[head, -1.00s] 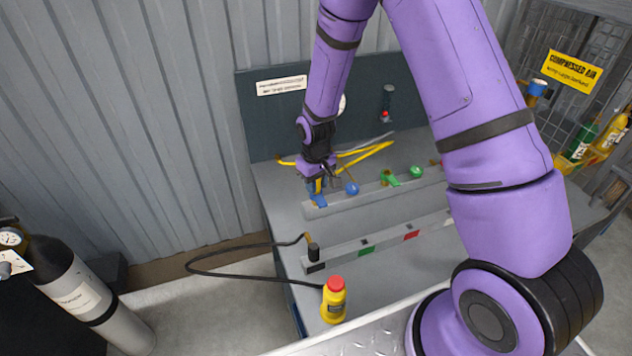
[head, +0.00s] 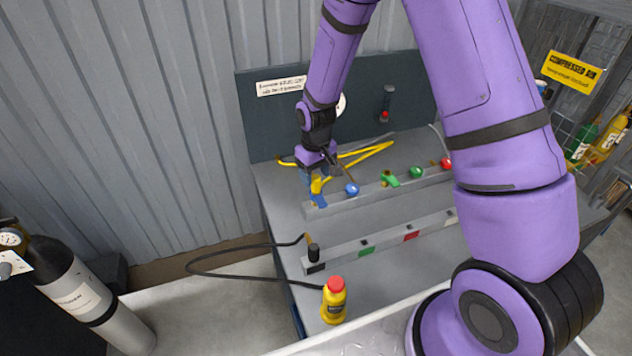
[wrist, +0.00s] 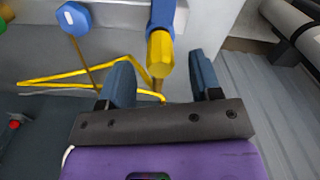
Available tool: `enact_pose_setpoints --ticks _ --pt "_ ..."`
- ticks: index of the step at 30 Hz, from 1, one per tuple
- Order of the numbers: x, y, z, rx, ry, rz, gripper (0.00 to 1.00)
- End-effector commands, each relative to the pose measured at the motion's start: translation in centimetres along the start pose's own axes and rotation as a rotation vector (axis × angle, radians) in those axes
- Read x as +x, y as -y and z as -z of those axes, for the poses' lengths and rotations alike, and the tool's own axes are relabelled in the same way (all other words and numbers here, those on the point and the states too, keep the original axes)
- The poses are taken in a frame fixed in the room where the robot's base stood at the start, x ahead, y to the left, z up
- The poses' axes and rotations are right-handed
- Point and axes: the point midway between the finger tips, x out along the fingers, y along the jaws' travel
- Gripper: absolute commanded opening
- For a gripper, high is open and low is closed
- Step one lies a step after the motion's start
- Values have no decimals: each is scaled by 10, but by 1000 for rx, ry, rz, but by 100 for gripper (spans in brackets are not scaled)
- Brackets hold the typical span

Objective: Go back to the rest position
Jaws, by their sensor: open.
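My purple arm reaches over the grey workbench (head: 275,190), and my gripper (head: 318,180) is at its far left part. In the wrist view the two blue-grey fingers of my gripper (wrist: 162,85) stand wide apart with nothing held between them. A valve with a blue lever (head: 318,201) and yellow fitting is just beyond the fingertips; in the wrist view its yellow end (wrist: 160,55) shows between and ahead of the fingers. A blue knob (head: 352,189) is close to the right of it, and in the wrist view the knob (wrist: 73,17) is at upper left.
A front rail (head: 335,257) has coloured labels and a black plug with hose. A grey cylinder (head: 85,300) is at left.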

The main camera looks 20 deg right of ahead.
Motion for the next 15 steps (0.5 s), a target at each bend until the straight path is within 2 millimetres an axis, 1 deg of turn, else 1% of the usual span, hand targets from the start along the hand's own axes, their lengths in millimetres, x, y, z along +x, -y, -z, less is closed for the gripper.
enact_pose_setpoints --ticks 1,6,10,15 --pt "-11 0 1 0 -4 -1 58" --pt "-40 0 0 0 -3 0 58" --pt "-57 0 0 0 -2 0 58" --pt "-68 0 0 0 -1 0 58"
